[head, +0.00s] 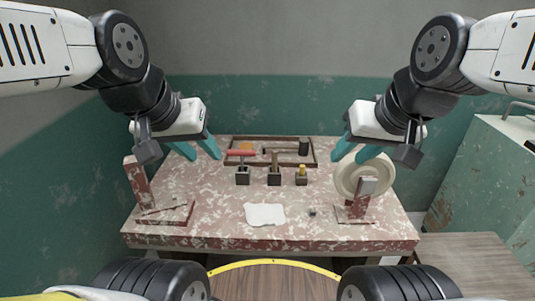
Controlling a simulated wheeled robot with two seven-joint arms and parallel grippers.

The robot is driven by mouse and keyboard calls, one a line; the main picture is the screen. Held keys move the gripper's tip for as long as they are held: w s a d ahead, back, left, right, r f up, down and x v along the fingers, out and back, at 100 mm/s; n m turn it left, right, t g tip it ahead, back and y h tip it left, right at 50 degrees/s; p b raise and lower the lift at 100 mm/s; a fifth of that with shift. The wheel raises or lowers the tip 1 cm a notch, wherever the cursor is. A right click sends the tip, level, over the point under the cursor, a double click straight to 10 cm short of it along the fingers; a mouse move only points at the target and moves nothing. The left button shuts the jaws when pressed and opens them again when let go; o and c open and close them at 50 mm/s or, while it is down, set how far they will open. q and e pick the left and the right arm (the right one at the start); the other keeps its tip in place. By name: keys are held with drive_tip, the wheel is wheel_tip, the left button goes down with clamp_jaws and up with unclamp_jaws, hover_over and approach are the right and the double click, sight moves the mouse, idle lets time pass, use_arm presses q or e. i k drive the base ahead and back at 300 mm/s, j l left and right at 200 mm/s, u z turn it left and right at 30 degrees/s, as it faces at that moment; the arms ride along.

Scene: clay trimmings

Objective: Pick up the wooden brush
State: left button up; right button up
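Three small dark holders stand in a row in the middle of the table. A brown, wooden-looking upright handle (274,160) rises from the middle holder (274,178); it may be the wooden brush, but it is too small to be sure. The left holder (242,177) has a red-topped tool (240,152) above it, and the right holder (301,180) has a short yellow piece (301,168). My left gripper (206,157) is open and empty, left of the holders.
A brown-rimmed tray (315,160) with a dark cylinder (303,147) lies at the back. A pale round wheel (378,182) stands at right, a reddish stand (140,185) at left. A white patch (265,214) and small dark bit (312,212) lie in front.

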sight(275, 152)
drive_tip(key=i+z, duration=0.3)
drive_tip(key=z, duration=0.15)
drive_tip(key=i+j+z, duration=0.2)
drive_tip(key=z, duration=0.2)
drive_tip(key=i, duration=0.1)
